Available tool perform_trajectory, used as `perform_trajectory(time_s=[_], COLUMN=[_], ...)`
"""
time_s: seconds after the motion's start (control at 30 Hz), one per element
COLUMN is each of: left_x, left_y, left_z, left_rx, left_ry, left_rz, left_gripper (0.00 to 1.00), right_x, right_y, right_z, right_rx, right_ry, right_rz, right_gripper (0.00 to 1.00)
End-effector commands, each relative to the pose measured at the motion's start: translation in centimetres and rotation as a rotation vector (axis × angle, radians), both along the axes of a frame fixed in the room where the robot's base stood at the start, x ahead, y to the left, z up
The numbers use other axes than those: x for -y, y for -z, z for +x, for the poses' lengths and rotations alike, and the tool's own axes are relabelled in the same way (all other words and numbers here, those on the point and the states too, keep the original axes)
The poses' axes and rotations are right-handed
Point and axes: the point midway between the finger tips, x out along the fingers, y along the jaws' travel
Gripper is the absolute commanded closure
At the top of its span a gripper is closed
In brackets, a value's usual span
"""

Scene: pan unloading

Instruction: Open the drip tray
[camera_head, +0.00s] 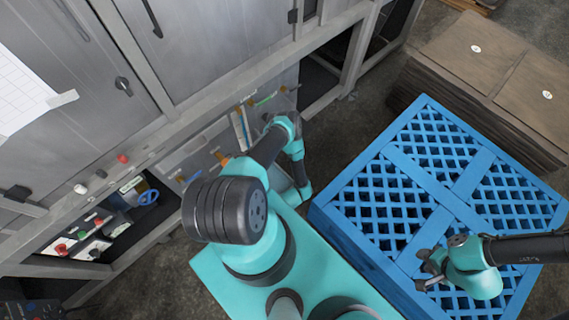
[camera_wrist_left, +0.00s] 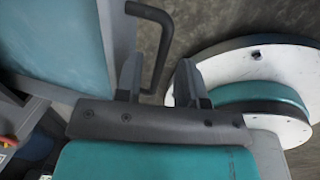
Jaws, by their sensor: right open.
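In the left wrist view, my left gripper (camera_wrist_left: 158,80) has its two grey fingers apart. A dark bent bar handle (camera_wrist_left: 165,32) stands out from the grey edge of a panel with a teal face (camera_wrist_left: 55,35). The handle's lower end lies between the fingers in the picture; I cannot tell whether they touch it. I cannot tell for sure whether this panel is the drip tray. In the head view, my left arm reaches toward the cabinet front and its gripper cannot be made out. My right gripper (camera_head: 426,273) is open and empty above the blue pallet.
The grey metal cabinet (camera_head: 205,40) fills the left and top. An open compartment (camera_head: 110,235) holds red and green items and a blue ring-shaped item. The blue slatted pallet (camera_head: 385,200) stands at right, with stacked brown boards (camera_head: 470,80) behind it. Dark floor lies between.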

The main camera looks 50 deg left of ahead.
Motion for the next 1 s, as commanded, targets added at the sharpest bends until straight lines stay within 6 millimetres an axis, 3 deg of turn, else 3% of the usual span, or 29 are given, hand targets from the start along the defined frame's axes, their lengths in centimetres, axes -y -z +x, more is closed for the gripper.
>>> perform_trajectory(time_s=[0.17, 0.37, 1.0], left_x=[0.1, 0.4, 2.7], left_y=[-0.4, -2.4, -13.5], left_z=[0.0, 0.1, 0.1], left_rx=[0.0, 0.0, 0.0], left_ry=[0.001, 0.003, 0.004], left_rz=[0.0, 0.0, -0.001], left_gripper=[0.64, 0.64, 0.64], right_x=[0.0, 0.0, 0.0], right_y=[0.0, 0.0, 0.0], right_z=[0.0, 0.0, 0.0], right_rx=[0.0, 0.0, 0.0], right_ry=[0.0, 0.0, 0.0], right_rz=[0.0, 0.0, 0.0], right_gripper=[0.57, 0.57, 0.57])
